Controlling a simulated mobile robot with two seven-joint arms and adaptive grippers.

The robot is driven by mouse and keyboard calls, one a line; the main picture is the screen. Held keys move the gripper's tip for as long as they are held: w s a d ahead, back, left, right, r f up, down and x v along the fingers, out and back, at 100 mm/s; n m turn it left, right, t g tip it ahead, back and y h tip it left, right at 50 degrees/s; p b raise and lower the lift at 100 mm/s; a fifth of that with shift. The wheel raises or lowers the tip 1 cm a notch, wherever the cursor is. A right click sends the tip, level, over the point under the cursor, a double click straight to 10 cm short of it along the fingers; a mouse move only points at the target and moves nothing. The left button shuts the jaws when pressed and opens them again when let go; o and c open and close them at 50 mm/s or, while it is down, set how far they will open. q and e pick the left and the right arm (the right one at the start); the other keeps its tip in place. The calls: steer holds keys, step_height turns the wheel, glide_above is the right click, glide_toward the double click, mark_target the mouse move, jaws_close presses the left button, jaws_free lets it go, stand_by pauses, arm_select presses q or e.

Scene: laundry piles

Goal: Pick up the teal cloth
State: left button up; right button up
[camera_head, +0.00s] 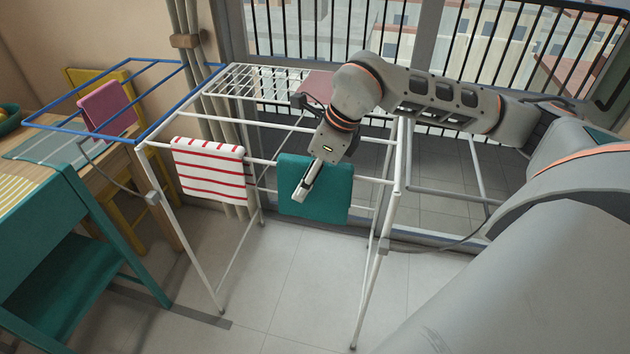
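The teal cloth (328,201) hangs folded over the front rail of the white drying rack (397,180). My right arm reaches in from the right, over the rack. My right gripper (301,193) points down in front of the teal cloth and overlaps its left half in the picture. I cannot tell whether its fingers touch the cloth, or whether they are open or shut, because they show nearly side-on. Part of the cloth is hidden behind the gripper. My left gripper is not in view.
A red-and-white striped cloth (210,171) hangs left of the teal one. A pink cloth (107,108) hangs on the blue-railed wing (155,128). A teal chair (62,265) and wooden table stand at left. The tiled floor (300,285) in front is clear.

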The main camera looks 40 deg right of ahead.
steer(key=shift+f, duration=0.2)
stand_by(0.5)
steer(key=c, duration=1.3)
